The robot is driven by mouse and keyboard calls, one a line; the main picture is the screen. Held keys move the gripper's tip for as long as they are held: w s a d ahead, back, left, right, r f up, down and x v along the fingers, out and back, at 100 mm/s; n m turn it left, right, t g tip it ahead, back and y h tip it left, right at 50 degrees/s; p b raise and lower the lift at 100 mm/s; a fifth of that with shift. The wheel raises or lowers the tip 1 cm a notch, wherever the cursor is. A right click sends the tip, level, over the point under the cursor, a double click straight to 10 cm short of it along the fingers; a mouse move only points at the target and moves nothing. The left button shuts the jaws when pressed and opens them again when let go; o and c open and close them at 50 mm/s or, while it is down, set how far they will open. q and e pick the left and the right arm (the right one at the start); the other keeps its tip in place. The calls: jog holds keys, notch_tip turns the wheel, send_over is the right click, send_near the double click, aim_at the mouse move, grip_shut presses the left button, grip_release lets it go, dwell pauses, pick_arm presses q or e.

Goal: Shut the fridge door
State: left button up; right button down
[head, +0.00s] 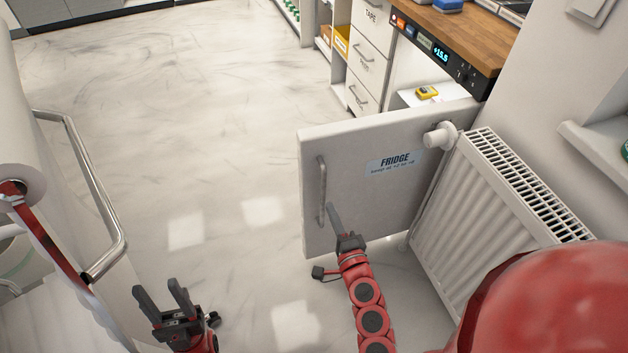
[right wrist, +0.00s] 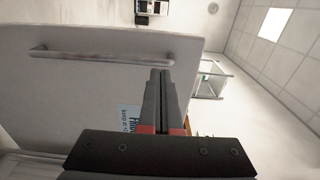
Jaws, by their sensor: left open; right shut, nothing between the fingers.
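The fridge door (head: 380,150) stands wide open, swung out from the fridge under the wooden worktop, with its outer face and label toward me. Its vertical bar handle (head: 321,190) is at the left edge of that face. My right gripper (head: 334,212) is shut and empty, its fingers just right of the handle's lower end; I cannot tell whether they touch the door. In the right wrist view the closed fingers (right wrist: 160,80) lie over the door panel (right wrist: 75,85), near the handle (right wrist: 100,56). My left gripper (head: 165,297) is open and empty at the lower left.
A white radiator (head: 470,220) with a valve (head: 440,135) stands close to the door's right side. The fridge's control panel (head: 440,55) shows under the worktop (head: 460,35). A metal rail (head: 100,200) is at the left. The floor (head: 200,130) left of the door is clear.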

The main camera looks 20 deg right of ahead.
aim_at(312, 165)
jog(key=w+p, duration=0.1)
jog(key=w, duration=1.1)
jog(key=shift+w, duration=0.3)
jog(key=shift+w+r, duration=0.1)
jog(key=shift+w, duration=0.3)
jog(key=shift+w, duration=0.1)
